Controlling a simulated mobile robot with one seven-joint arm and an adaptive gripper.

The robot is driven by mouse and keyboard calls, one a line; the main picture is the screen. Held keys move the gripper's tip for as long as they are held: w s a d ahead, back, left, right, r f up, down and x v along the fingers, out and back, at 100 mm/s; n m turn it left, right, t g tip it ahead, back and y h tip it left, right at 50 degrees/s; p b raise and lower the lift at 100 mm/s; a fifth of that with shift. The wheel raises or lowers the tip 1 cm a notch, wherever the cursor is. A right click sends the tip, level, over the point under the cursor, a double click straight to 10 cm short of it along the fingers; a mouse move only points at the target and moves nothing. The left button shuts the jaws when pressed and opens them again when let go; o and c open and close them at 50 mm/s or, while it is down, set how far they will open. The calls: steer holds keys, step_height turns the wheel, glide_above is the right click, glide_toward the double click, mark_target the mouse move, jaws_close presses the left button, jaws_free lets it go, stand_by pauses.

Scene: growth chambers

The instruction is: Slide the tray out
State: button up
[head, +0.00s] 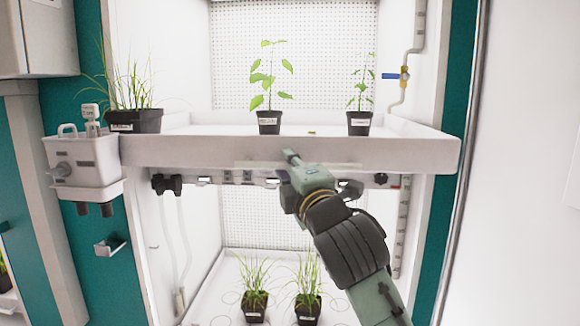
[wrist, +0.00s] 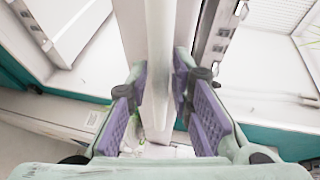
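The white tray (head: 415,152) sits level at mid height in the growth chamber, with a tall front wall. It carries a grassy pot (head: 134,122) at the left and two dark pots of leafy seedlings (head: 269,123), (head: 359,124). My gripper (head: 290,156) is in front of the front wall, near its middle. In the wrist view my gripper (wrist: 162,65) has its two purple-padded fingers apart, one on each side of a long white edge (wrist: 160,95). Gaps seem to show beside the edge; contact at the fingertips is unclear.
Below the tray, a lower shelf holds two grassy pots (head: 255,305), (head: 308,307). A white box with fittings (head: 85,160) is mounted at the left by the tray's end. A pipe with a blue-handled valve (head: 398,76) runs up the right side.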

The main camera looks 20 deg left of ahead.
steer(key=v, duration=1.2)
